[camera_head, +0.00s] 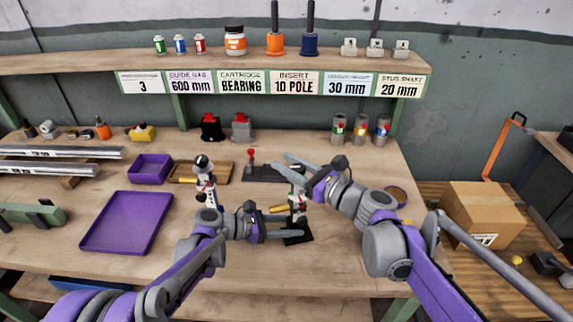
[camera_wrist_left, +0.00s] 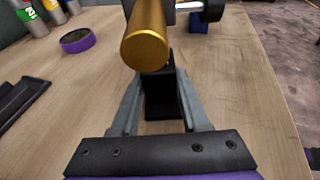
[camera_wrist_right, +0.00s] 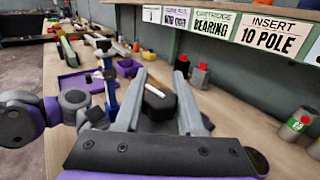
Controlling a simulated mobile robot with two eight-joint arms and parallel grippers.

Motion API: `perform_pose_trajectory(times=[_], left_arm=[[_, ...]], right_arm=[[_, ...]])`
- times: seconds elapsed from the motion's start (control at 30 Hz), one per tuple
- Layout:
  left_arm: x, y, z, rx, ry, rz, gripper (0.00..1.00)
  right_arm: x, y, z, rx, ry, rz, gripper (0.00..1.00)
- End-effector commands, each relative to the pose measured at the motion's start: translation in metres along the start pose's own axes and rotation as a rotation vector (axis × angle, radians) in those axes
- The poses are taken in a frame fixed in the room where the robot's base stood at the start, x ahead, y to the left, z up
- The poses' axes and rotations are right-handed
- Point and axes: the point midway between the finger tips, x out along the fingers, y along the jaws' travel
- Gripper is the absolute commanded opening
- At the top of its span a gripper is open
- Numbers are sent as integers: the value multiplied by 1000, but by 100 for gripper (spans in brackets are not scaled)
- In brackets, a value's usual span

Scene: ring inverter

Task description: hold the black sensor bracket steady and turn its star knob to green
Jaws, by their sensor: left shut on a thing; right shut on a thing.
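The black sensor bracket (camera_head: 304,239) stands upright on the bench, its black post (camera_wrist_left: 161,98) topped by a brass cylinder (camera_wrist_left: 147,40). The cylinder also shows in the head view (camera_head: 277,209). A small white face (camera_head: 297,203) with red and green marks sits by the top. My left gripper (camera_head: 292,234) is shut on the post low down, one finger on each side. My right gripper (camera_head: 285,163) is shut on the black knob (camera_wrist_right: 159,99), which bears a white line. The knob is mostly hidden in the head view. I cannot tell which colour it points to.
A similar stand (camera_head: 205,182) is left of the bracket, and a black plate with a red knob (camera_head: 251,156) is behind it. A purple tray (camera_head: 127,222) lies to the left. Several cans (camera_head: 360,130) stand at the back right. A ring (camera_head: 397,195) lies right of my right gripper.

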Motion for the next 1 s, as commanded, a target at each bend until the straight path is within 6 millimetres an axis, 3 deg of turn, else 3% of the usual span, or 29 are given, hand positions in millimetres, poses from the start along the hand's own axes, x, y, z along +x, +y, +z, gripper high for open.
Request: perform_pose_trajectory(times=[0.3, 0.67, 0.7, 0.87, 1.0], left_arm=[[0, 0, 0, 0, 0, -1, 0], [0, 0, 0, 1, 0, -1, 0], [0, 0, 0, 1, 0, -1, 0], [0, 0, 0, 0, 0, -1, 0], [0, 0, 0, 0, 0, -1, 0]], right_arm=[[0, -6, 0, 2, -2, -226, 0], [-1, -8, 0, 1, 1, -250, 0], [-1, -8, 0, 1, 1, -250, 40], [-1, -8, 0, 1, 1, -250, 69], [-1, -8, 0, 1, 1, -249, 69]])
